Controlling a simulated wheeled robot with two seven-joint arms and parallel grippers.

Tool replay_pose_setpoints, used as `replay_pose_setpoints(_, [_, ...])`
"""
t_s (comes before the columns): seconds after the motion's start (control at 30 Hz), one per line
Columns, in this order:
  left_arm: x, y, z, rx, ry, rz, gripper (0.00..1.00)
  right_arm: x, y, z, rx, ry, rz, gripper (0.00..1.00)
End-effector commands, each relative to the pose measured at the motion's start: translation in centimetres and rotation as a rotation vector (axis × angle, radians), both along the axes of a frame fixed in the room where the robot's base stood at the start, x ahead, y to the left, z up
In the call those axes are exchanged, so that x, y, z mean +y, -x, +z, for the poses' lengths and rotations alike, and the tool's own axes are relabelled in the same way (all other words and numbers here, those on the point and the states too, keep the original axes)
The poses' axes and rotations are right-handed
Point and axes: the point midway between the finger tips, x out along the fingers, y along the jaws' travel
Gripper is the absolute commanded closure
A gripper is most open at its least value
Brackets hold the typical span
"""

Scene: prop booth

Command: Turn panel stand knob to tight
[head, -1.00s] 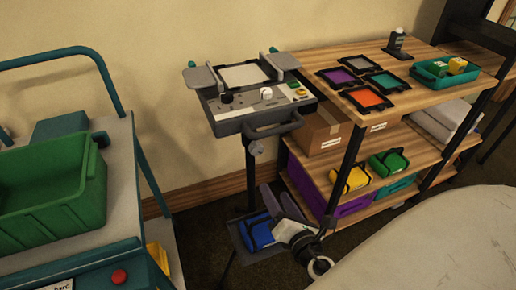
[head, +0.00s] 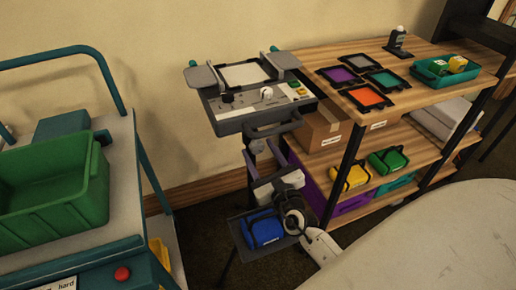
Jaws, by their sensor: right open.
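The panel stand has a grey control panel (head: 262,108) on top of a dark post. Its grey round knob (head: 257,147) sits on the post just under the panel. My right gripper (head: 263,158) points up at the knob from below, open, with its fingers spread to either side just below and near the knob. I cannot tell whether a finger touches it. The knob's lower part and the post behind are partly hidden by my gripper. My left gripper is not in view.
A blue pouch (head: 263,230) lies on the stand's low shelf, beside my right arm. A wooden shelf unit (head: 415,125) with a cardboard box (head: 320,128) stands close on the right. A green crate (head: 50,195) on a cart is at left. A pale round table (head: 440,240) fills the lower right.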

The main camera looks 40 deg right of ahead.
Motion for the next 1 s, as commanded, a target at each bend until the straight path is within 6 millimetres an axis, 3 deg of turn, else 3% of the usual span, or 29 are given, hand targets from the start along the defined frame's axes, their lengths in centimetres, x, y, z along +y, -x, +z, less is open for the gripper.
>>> replay_pose_setpoints(0.2, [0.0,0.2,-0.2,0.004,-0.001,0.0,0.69,-0.4,-1.6,0.0,0.001,0.0,0.0,0.49])
replay_pose_setpoints(0.47, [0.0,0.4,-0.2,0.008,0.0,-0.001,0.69,-0.4,-1.6,0.0,0.001,0.0,0.0,0.49])
replay_pose_setpoints(0.7, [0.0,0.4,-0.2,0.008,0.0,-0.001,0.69,-0.4,-1.6,0.0,0.001,0.0,0.0,0.9])
replay_pose_setpoints(1.0, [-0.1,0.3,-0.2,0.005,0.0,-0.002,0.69,-0.4,-1.6,-0.1,-0.008,-0.032,0.0,0.9])
